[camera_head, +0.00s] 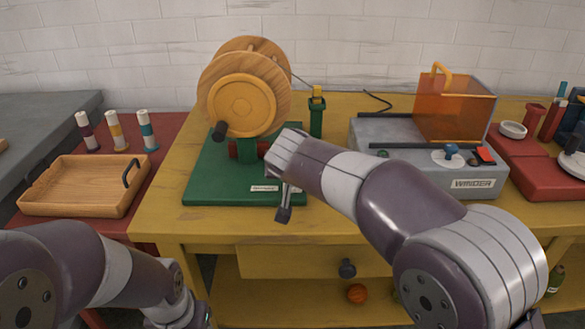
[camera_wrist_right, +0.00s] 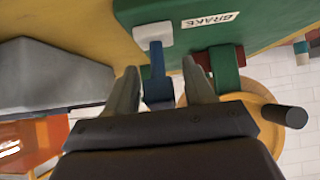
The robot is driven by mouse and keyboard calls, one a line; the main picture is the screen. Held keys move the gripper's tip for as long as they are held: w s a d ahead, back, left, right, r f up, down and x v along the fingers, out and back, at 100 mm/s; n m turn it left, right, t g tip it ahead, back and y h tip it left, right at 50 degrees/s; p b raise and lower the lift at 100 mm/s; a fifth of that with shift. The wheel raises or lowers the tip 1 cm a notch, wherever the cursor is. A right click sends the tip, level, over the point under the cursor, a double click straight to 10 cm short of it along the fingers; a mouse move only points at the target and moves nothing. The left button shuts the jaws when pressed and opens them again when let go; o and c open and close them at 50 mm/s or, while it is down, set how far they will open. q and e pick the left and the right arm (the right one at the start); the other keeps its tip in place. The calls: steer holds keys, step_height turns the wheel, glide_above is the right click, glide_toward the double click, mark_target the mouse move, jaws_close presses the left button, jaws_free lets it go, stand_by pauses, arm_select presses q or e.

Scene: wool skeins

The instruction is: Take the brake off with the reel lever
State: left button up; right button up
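The wooden reel (camera_head: 243,95) with its yellow hub stands on a green base (camera_head: 215,185). The base carries a label (camera_head: 264,188), which reads BRAKE in the right wrist view (camera_wrist_right: 211,20). My right gripper (camera_head: 284,207) is over the base's front right part. In the right wrist view my right gripper (camera_wrist_right: 161,66) is open, with a blue lever (camera_wrist_right: 158,80) between its fingers and visible gaps at both sides. A pale block (camera_wrist_right: 153,33) shows at the lever's end. My right arm hides the lever in the head view. My left gripper is out of view.
A wooden tray (camera_head: 75,185) and several thread spools (camera_head: 117,130) sit on the red table at left. A dark crank handle (camera_head: 219,131) juts from the reel.

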steer(key=p+v, duration=0.2)
steer(key=v, duration=1)
steer(key=shift+s+r, duration=0.2)
steer(key=shift+s, duration=0.05)
